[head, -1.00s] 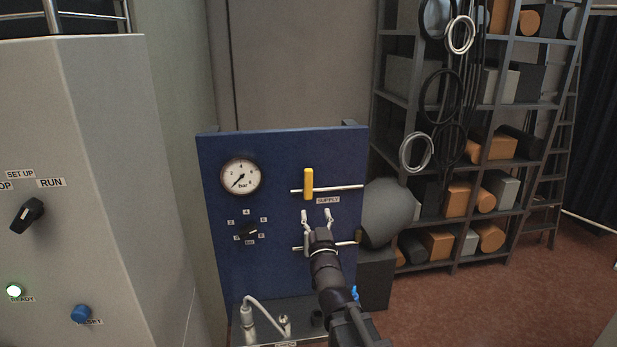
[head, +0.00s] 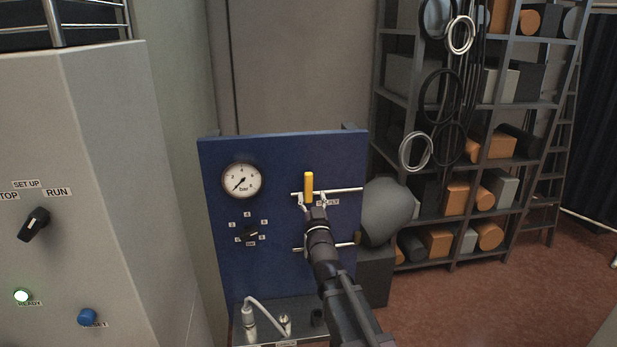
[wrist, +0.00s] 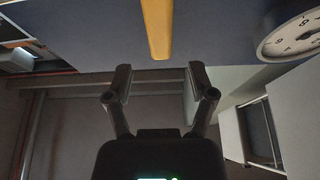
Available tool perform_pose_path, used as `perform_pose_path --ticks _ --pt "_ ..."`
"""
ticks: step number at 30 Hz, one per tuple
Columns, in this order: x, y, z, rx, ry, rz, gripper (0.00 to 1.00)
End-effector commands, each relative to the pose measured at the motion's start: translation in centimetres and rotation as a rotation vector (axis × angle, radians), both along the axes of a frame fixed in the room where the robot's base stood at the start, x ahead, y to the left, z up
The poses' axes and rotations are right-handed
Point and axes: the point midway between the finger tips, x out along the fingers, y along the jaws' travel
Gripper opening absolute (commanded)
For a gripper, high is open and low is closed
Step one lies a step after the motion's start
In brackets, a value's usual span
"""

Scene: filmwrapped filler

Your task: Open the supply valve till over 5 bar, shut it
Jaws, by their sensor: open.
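The supply valve's yellow handle (head: 308,187) stands upright across the upper pipe on the blue panel (head: 280,155), above the SUPPLY label, which my gripper partly covers. My gripper (head: 312,199) is open, with its fingertips beside the handle's lower end in the head view. In the wrist view the handle (wrist: 157,28) comes down from the top edge, and the open fingers (wrist: 158,80) stand apart below its end with nothing between them. The round bar gauge (head: 241,180) has its needle pointing lower left, at the low end. Part of its dial (wrist: 292,38) shows in the wrist view.
A black selector knob (head: 250,234) sits below the gauge, and a lower pipe (head: 345,244) crosses behind my arm. Loaded shelves stand right.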

Motion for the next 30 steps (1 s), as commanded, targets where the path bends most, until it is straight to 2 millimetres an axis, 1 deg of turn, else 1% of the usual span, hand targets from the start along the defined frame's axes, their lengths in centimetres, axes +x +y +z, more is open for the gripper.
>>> perform_pose_path --ticks 1,3,9,12,18,27,29,30 --pt "1.1 0.3 0.6 0.0 0.0 0.0 0.71" --pt "2.1 0.5 1.1 0.0 0.0 0.0 0.71" --pt "4.4 1.0 2.0 0.0 0.0 0.0 0.71" --pt "5.1 1.2 2.3 0.0 0.0 0.0 0.71" --pt "5.8 1.4 2.5 0.0 0.0 0.0 0.71" --pt "5.8 1.4 2.4 0.0 0.0 0.0 0.71" --pt "5.8 1.4 2.4 0.0 0.0 0.0 0.54" --pt "5.8 1.4 2.4 0.0 0.0 0.0 0.42"
